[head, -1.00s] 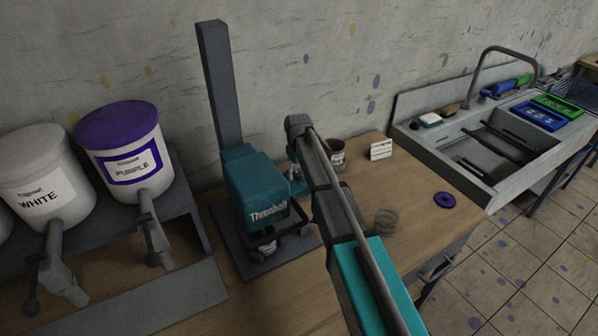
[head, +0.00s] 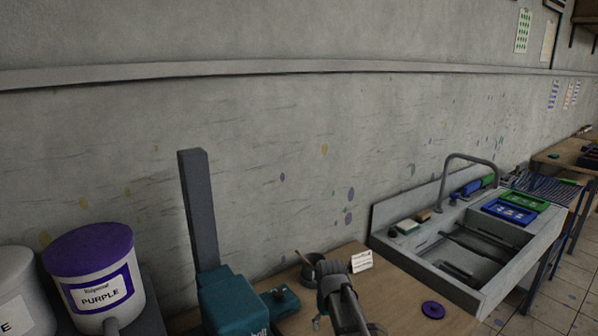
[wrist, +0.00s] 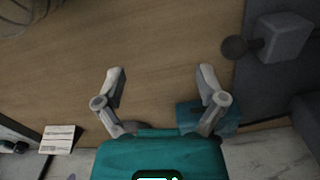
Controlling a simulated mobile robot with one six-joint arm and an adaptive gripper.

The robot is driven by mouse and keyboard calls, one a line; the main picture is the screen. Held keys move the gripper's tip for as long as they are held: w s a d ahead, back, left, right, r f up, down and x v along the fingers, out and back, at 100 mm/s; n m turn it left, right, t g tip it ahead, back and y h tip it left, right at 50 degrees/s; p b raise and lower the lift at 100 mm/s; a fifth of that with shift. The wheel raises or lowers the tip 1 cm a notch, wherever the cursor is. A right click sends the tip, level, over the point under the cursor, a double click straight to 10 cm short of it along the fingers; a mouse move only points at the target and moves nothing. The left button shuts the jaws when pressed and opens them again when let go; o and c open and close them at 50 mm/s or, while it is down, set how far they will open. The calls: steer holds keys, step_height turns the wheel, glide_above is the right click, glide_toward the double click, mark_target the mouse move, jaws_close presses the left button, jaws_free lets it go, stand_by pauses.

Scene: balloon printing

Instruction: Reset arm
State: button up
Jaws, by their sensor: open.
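My gripper (wrist: 161,76) shows in the wrist view with its two grey fingers spread wide and nothing between them. It is above the wooden workbench top (wrist: 170,40), apart from it. In the head view my arm rises from the bottom edge near the dark cup, and I cannot make out the fingers there. A small white card (wrist: 58,139) lies at the left of the wrist view and stands on the bench in the head view (head: 361,262).
The teal press (head: 232,303) with its tall dark post stands left of my arm. A dark cup (head: 309,270) is close beside the arm. A purple disc (head: 433,310) lies on the bench. The purple paint bucket (head: 95,275) is at left, the sink (head: 470,245) at right.

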steer(key=s+d+m, duration=0.1)
steer(key=s+d, duration=0.2)
steer(key=s, duration=0.1)
steer(key=s+d+m, duration=0.2)
steer(key=s+d, duration=0.1)
steer(key=s, duration=0.1)
steer(key=s+d+m, duration=0.1)
steer(key=s+d, duration=0.1)
steer(key=s, duration=0.3)
steer(key=shift+s+d+m, duration=0.1)
steer(key=shift+d+m, duration=0.2)
steer(key=shift+d, duration=0.1)
